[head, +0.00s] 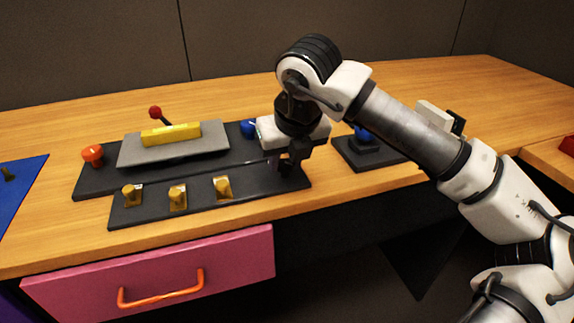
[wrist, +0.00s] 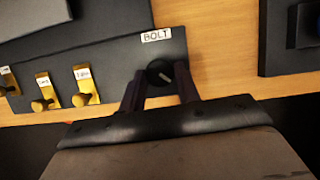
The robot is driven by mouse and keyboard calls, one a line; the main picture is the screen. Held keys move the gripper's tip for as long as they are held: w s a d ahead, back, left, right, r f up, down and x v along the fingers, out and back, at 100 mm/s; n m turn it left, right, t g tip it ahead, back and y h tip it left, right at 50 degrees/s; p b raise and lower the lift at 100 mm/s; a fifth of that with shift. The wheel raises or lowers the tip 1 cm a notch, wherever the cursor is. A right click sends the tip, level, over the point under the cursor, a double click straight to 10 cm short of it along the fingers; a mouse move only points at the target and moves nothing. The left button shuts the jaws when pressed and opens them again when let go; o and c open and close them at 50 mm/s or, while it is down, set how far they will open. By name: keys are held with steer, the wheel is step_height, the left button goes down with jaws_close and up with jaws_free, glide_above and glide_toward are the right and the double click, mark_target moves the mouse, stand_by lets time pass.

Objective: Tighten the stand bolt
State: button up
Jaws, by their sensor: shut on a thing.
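The bolt (wrist: 160,72) is a dark round head with a light mark across it, at the right end of the dark front panel strip (head: 205,201). A white label reading BOLT (wrist: 156,35) is beside it in the wrist view. My gripper (wrist: 161,84) has its two dark fingers on either side of the bolt and is shut on it. In the head view my gripper (head: 290,166) points down at the strip's right end, and it largely hides the bolt there. How tight the bolt is cannot be seen.
Several yellow knobs (head: 178,196) line the strip to the left. Behind are a grey plate (head: 175,150) with a yellow bar, a red-tipped lever (head: 156,113) and an orange knob (head: 92,154). A blue ball (head: 362,133) on a dark base stands right. A pink drawer (head: 235,262) is below.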

steer(key=shift+m, duration=0.3)
steer(key=o, duration=1)
steer(key=p+v, duration=0.1)
steer(key=v, duration=1.3)
steer(key=shift+a, duration=0.15)
steer(key=shift+s+f, duration=0.1)
steer(key=shift+s, duration=0.05)
